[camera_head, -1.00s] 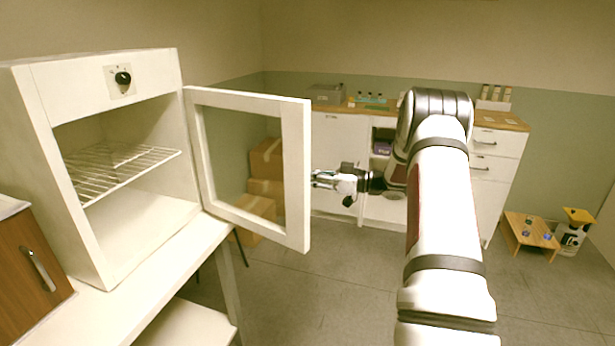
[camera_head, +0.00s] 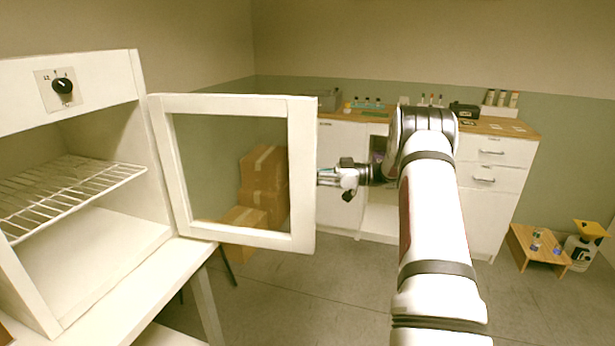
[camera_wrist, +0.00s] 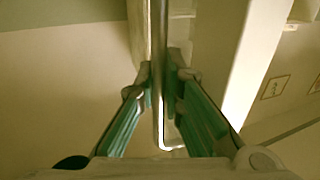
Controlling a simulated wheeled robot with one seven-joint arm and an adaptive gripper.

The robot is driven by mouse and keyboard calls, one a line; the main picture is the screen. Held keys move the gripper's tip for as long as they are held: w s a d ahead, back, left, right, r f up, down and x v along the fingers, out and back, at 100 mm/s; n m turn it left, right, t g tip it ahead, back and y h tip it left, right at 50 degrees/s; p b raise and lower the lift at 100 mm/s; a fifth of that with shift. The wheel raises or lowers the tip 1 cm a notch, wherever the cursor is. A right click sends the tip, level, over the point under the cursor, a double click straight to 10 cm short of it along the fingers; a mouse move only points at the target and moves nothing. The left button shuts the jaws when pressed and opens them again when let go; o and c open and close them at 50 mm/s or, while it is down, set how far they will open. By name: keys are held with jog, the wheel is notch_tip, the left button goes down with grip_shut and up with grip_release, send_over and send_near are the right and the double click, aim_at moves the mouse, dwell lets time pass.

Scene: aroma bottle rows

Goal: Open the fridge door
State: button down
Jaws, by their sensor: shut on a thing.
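The white fridge (camera_head: 103,92) stands at the left in the head view, with a dial on top and a wire rack inside. Its glass-paned door (camera_head: 302,180) is swung wide open to the right. My gripper (camera_head: 325,177) is at the door's free edge, its fingertips partly hidden behind the frame. In the wrist view my gripper (camera_wrist: 163,105) has its green-lined fingers closed around the metal door handle (camera_wrist: 158,45), a thin bar running between them. The white door frame (camera_wrist: 240,70) shows beside the handle.
The fridge stands on a white table (camera_head: 150,285). Cardboard boxes (camera_head: 265,178) show through the door's glass. A counter with drawers (camera_head: 487,165) stands along the back wall. A small wooden stand (camera_head: 538,248) and a white container (camera_head: 582,250) are on the floor at right.

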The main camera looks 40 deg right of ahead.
jog(key=c, duration=2)
grip_release()
jog(key=shift+o, duration=0.2)
jog(key=shift+d, duration=0.1)
jog(key=v, duration=1.2)
